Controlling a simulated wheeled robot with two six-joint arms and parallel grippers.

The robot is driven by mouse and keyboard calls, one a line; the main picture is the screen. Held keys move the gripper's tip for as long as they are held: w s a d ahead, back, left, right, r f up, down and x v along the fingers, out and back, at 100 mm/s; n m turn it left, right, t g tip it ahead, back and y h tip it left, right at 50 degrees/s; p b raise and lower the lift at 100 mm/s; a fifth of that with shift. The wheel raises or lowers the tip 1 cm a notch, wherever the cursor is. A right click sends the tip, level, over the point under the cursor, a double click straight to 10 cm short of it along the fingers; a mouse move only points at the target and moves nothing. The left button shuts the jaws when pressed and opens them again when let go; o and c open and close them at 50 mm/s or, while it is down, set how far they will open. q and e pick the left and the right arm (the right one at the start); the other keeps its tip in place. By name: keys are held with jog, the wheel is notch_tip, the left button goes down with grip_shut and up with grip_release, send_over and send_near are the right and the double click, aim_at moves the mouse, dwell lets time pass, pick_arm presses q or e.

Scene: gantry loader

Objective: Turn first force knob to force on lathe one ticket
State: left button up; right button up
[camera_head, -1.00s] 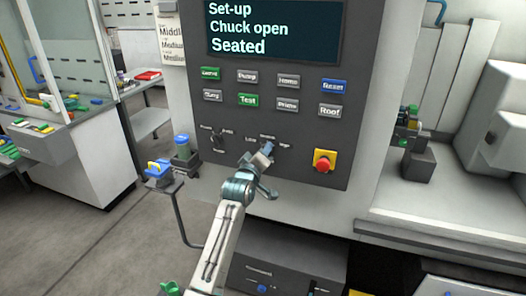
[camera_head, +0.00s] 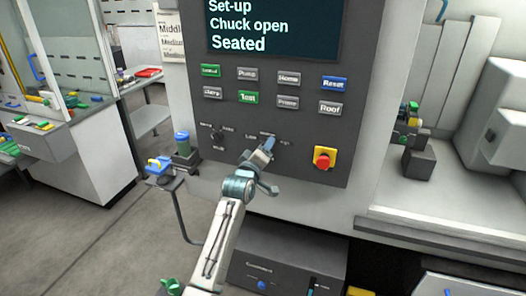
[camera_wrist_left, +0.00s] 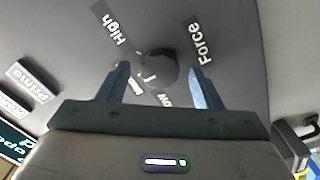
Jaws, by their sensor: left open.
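The dark round force knob (camera_wrist_left: 160,68) is on the grey panel in the left wrist view, with labels Force (camera_wrist_left: 205,41), High (camera_wrist_left: 116,36) and a partly hidden Low around it. My left gripper (camera_wrist_left: 158,82) is open, with one finger on each side of the knob; I cannot tell whether they touch it. In the head view the left gripper (camera_head: 268,145) is at the panel and hides the knob. The knob's setting is not clear. A partly cut-off paper ticket (camera_head: 172,42) reads Middle, Medium, Medium. My right gripper is out of view.
Another knob (camera_head: 217,136) is left of the gripper, and a red stop button (camera_head: 323,158) on yellow is to its right. Labelled buttons (camera_head: 247,97) are above. The screen (camera_head: 270,35) reads Set-up, Chuck open, Seated. A small stand (camera_head: 164,182) is at the left.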

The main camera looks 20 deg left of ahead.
pick_arm(q)
jog(key=s+b, duration=0.3)
jog(key=s, duration=0.7)
jog(key=shift+s+a, duration=0.2)
jog(key=shift+s, duration=0.2)
